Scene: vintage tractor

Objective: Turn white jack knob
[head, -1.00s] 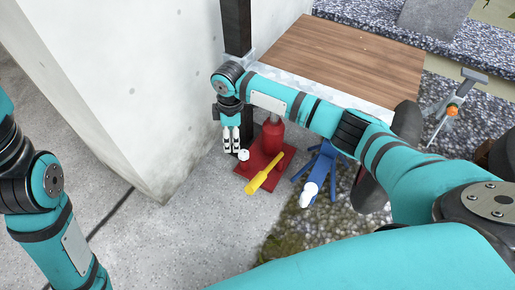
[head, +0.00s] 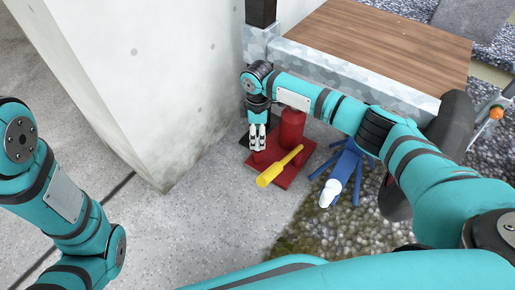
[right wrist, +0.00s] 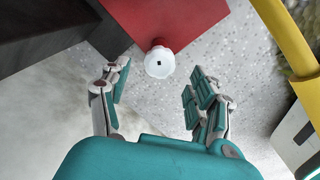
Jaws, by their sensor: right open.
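The red jack (head: 292,128) stands on the ground beside the pale wall, with a yellow handle (head: 278,168) slanting across its base. The white jack knob (right wrist: 159,62) is a small round cap with a dark centre, at the edge of the red jack (right wrist: 185,18) in the right wrist view. In the head view the knob is hidden by my right gripper. My right gripper (head: 258,138) points down over the left side of the jack. Its open fingers (right wrist: 157,92) spread to the left and right of the knob, apart from it. My left gripper is out of view.
The pale wall (head: 160,80) rises close to the left of my right gripper. A blue stand (head: 345,170) with a white top is right of the jack. A wood-topped platform (head: 385,45) lies behind. The concrete in front is clear.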

